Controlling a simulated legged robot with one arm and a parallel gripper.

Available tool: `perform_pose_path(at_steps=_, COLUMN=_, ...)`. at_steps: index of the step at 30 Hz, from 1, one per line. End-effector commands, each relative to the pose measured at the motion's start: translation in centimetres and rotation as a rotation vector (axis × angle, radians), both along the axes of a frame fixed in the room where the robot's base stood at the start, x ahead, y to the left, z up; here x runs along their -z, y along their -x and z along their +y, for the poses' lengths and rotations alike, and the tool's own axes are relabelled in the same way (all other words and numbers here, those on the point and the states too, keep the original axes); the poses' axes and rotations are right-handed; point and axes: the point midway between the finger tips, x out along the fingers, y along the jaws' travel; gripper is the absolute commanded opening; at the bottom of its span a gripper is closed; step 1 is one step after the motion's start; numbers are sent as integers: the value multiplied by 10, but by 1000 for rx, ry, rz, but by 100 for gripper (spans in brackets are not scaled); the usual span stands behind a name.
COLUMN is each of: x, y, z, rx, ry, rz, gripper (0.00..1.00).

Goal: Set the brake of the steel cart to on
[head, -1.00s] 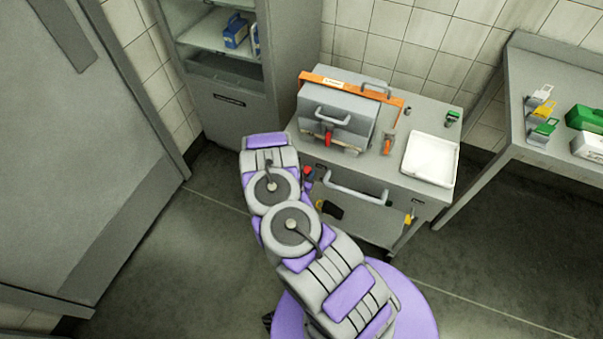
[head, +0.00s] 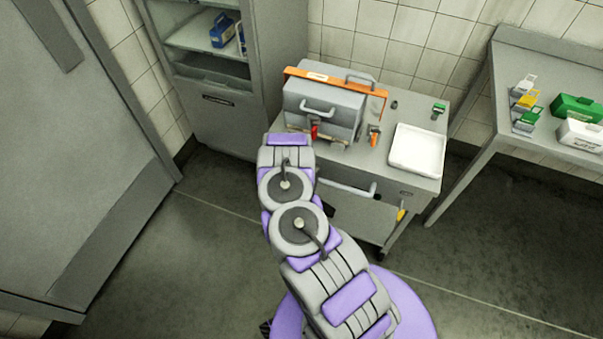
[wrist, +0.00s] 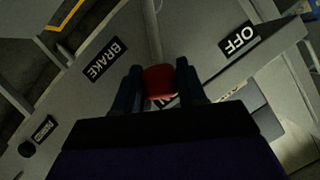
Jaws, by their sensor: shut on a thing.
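The steel cart (head: 358,214) stands in front of the tiled wall in the head view. In the wrist view, its panel carries a BRAKE label (wrist: 104,60) at left and an OFF label (wrist: 239,39) at right. The brake's red knob (wrist: 159,79) sits between the two dark fingers of my gripper (wrist: 158,85), which is shut on it. A third label (wrist: 166,102) below the knob is mostly hidden; only part of its lettering shows. In the head view my arm hides the gripper and this knob.
On the cart top are a grey box with an orange bar (head: 335,82), an orange-handled item (head: 374,135) and a white tray (head: 417,150). A cabinet (head: 225,115) stands close at left. A side table (head: 548,60) is at right. Open floor lies in front.

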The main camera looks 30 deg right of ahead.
Motion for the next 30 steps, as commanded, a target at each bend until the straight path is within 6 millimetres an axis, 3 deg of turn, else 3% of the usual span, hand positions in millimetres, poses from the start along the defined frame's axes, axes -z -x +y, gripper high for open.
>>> perform_pose_path(at_steps=6, x=2, y=2, z=0, rx=3, ry=-4, rz=6, gripper=0)
perform_pose_path(at_steps=7, x=2, y=2, z=0, rx=3, ry=-4, rz=6, gripper=42)
perform_pose_path(at_steps=13, x=1, y=2, z=0, rx=3, ry=-2, rz=4, gripper=61)
perform_pose_path(at_steps=23, x=-1, y=4, z=2, rx=2, ry=0, rz=1, gripper=62)
perform_pose_path(at_steps=30, x=-12, y=28, z=22, rx=1, ry=-3, rz=4, gripper=62)
